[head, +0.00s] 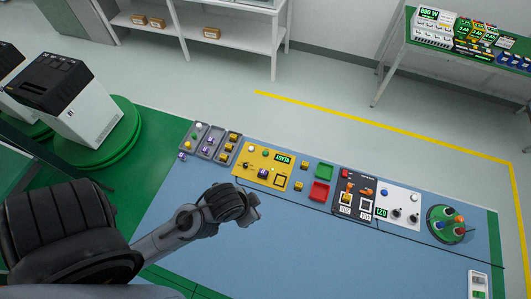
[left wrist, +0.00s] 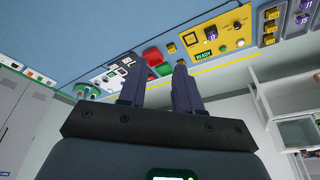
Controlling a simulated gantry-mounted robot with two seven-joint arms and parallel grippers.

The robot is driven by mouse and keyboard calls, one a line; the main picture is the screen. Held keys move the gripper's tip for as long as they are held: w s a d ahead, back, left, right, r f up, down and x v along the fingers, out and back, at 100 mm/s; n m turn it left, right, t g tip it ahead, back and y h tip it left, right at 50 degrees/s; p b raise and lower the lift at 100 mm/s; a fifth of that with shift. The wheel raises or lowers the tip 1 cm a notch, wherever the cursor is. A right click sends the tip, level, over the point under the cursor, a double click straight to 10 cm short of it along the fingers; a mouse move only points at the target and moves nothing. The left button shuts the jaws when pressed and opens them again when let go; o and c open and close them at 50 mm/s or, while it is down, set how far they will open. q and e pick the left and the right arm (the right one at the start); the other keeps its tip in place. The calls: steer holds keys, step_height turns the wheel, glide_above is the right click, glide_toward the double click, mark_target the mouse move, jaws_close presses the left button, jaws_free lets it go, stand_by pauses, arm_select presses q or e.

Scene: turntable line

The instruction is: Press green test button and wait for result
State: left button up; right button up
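The yellow test panel (head: 243,174) lies on the blue bench mat. Its display (head: 284,158) reads READY, and the green button (head: 265,153) is to the left of that display. A purple part (head: 263,173) sits on the panel's front half. My left gripper (head: 254,206) is in front of the panel, apart from the button. In the left wrist view its two fingers (left wrist: 158,76) are spread with nothing between them. The yellow panel (left wrist: 226,36) and READY display (left wrist: 204,56) also show there, to the right of the fingers. My right gripper is out of view.
A grey tray (head: 218,143) stands left of the panel. Green (head: 324,171) and red (head: 319,191) bins, a dark panel (head: 342,188) and a white panel (head: 398,206) stand to its right. A round green turntable (head: 450,223) is at far right. The front mat is clear.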

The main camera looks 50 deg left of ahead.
arm_select(q)
jaws_close()
stand_by(1.4)
